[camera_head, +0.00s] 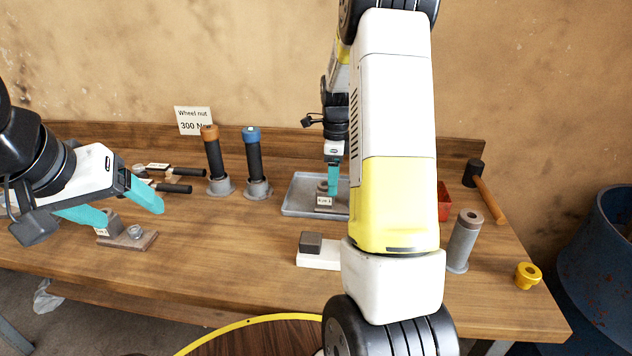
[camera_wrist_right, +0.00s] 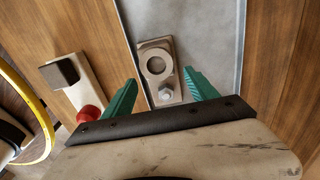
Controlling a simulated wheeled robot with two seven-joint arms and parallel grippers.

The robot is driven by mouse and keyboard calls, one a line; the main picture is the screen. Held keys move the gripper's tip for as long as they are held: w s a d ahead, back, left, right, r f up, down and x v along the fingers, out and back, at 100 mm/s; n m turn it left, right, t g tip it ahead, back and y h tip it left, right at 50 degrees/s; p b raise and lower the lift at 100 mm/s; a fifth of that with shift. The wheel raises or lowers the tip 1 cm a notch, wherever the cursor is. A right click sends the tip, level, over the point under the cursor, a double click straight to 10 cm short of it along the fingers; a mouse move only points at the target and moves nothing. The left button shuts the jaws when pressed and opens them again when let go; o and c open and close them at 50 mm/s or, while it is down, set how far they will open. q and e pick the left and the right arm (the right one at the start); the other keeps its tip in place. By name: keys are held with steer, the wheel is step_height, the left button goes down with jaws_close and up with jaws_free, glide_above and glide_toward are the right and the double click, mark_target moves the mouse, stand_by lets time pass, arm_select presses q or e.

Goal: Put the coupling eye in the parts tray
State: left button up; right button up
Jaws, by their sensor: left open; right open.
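A metal part with a round eye and a hex bolt on a plate, which looks like the coupling eye (camera_wrist_right: 156,66), lies in the grey parts tray (camera_wrist_right: 215,25). In the head view it shows with a small label (camera_head: 324,201) inside the tray (camera_head: 296,208). My right gripper (camera_wrist_right: 160,92) is open, with the part's bolt end between its fingers; I cannot tell whether they touch it. It also shows in the head view (camera_head: 333,180), partly hidden by my arm. My left gripper (camera_head: 134,212) is open at a similar labelled part (camera_head: 142,241) on the bench's left.
Two torque tools with orange (camera_head: 212,150) and blue (camera_head: 254,155) tops stand left of the tray. A white block with a dark top (camera_head: 318,260) lies in front. A grey cylinder (camera_head: 463,242), a hammer (camera_head: 488,195) and a yellow ring (camera_head: 528,276) are at right. My arm hides the bench's middle.

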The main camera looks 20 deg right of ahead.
step_height(320, 180, up, 7)
steer(key=s+a+r+n+t+y, duration=0.1)
steer(key=s+a+r+n+t, duration=0.2)
steer(key=s+a+r+n, duration=0.6)
steer(key=s+a+r+n+t, duration=0.1)
steer(key=s+a+n, duration=0.1)
steer(key=s+n, duration=0.5)
steer(key=s+a+r+n+t+y, duration=0.1)
steer(key=s+a+n+t, duration=0.1)
steer(key=s+n, duration=0.5)
steer(key=shift+s+a+n, duration=0.4)
steer(key=shift+s+a, duration=0.35)
steer(key=shift+s, duration=0.15)
